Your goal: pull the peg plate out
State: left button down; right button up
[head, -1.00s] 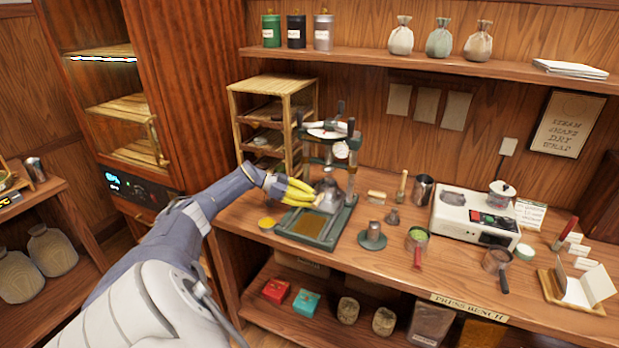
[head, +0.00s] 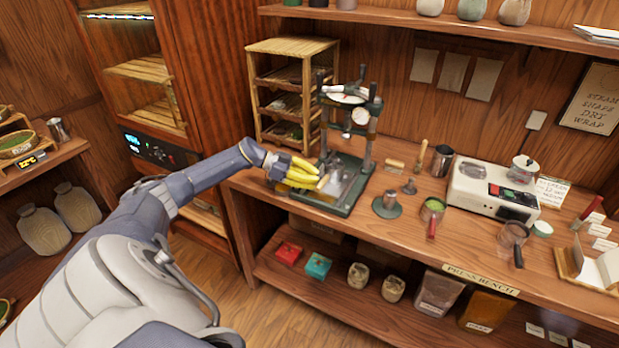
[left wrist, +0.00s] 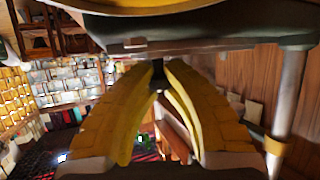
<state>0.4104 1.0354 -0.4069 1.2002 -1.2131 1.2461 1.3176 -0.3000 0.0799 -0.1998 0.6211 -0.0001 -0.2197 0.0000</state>
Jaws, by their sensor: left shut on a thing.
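The press (head: 372,150) stands on the bench, with a dark green base (head: 345,208), uprights and a gauge at the top. My left gripper (head: 320,179) reaches in from the left, its yellow fingers low at the front left of the press, above the base. In the left wrist view the fingers (left wrist: 158,68) close together on a small dark piece below a dark crossbar (left wrist: 170,44). This piece appears to be part of the peg plate; the fingers hide most of it. A pale grey piece (head: 336,183) shows beside the fingertips. My right gripper is not in view.
A slatted wooden rack (head: 290,48) stands behind the press on the left. Floor is open in front of the bench.

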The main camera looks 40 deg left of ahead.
pick_arm(q)
jog(key=shift+w+a+r, duration=0.15)
jog(key=shift+w+r, duration=0.05)
jog(key=shift+r, duration=0.45)
jog(key=c, duration=1.6)
grip_release()
jog(key=shift+s, duration=0.1)
jog(key=shift+o, duration=0.3)
jog(key=shift+f, duration=0.2)
jog(key=shift+s, duration=0.1)
jog(key=v, duration=1.1)
jog(key=shift+s+a, duration=0.25)
jog(key=shift+a, duration=0.05)
